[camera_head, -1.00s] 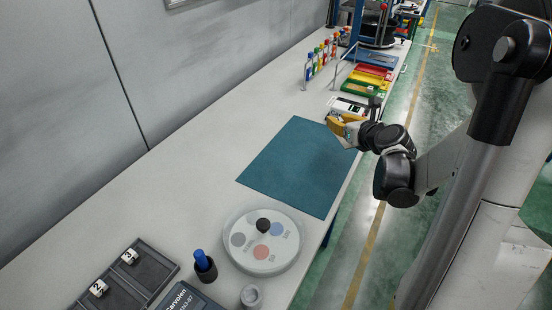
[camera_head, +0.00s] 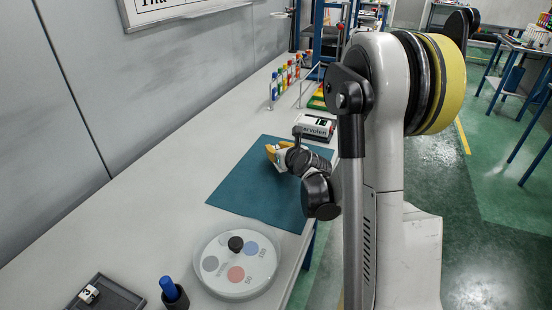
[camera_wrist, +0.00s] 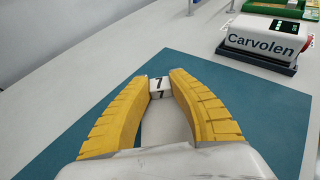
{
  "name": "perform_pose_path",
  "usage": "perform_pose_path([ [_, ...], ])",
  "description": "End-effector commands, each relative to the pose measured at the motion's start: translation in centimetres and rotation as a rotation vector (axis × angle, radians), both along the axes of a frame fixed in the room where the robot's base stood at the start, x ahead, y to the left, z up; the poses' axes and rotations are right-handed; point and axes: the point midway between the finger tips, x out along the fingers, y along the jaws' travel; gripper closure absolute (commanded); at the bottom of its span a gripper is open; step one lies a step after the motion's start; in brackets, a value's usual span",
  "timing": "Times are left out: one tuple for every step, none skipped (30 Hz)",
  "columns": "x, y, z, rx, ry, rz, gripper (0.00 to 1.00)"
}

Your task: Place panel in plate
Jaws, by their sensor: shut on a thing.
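My gripper (camera_head: 273,152) has yellow ridged fingers and is over the teal mat (camera_head: 235,190). In the wrist view my gripper (camera_wrist: 160,80) is shut on a small white block (camera_wrist: 160,86) marked 7, held at the fingertips. In the head view the block is too small to make out. The round white disc (camera_head: 212,284) with coloured circles lies in front of the mat. The dark tray (camera_head: 122,295) at the lower left holds a white numbered block (camera_head: 88,293) and is cut off by the frame.
A blue-capped dark holder (camera_head: 172,292) stands between tray and disc. The white Carvolen device (camera_head: 315,126) is behind the mat, with several small bottles (camera_head: 284,78) further back. The table's left part is clear.

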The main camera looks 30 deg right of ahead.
Motion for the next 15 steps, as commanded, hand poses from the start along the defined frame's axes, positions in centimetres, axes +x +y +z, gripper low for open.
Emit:
perform_pose_path([
  [0.0,0.0,-1.3,0.0,0.0,0.0,1.0],
  [0.0,0.0,-1.9,0.0,0.0,0.0,1.0],
  [0.0,0.0,-2.4,0.0,0.0,0.0,1.0],
  [0.0,0.0,-2.7,0.0,0.0,0.0,1.0],
  [0.0,0.0,-2.9,0.0,0.0,0.0,1.0],
  [0.0,0.0,-2.9,0.0,0.0,0.0,1.0],
  [0.0,0.0,-2.8,0.0,0.0,0.0,1.0],
  [0.0,0.0,-2.7,0.0,0.0,0.0,1.0],
  [0.0,0.0,-2.7,0.0,0.0,0.0,1.0],
  [0.0,0.0,-2.6,0.0,0.0,0.0,1.0],
  [0.0,0.0,-2.6,0.0,0.0,0.0,1.0],
  [0.0,0.0,-2.7,0.0,0.0,0.0,1.0],
  [0.0,0.0,-2.8,0.0,0.0,0.0,1.0],
  [0.0,0.0,-2.9,0.0,0.0,0.0,1.0],
  [0.0,0.0,-3.0,0.0,0.0,0.0,1.0],
])
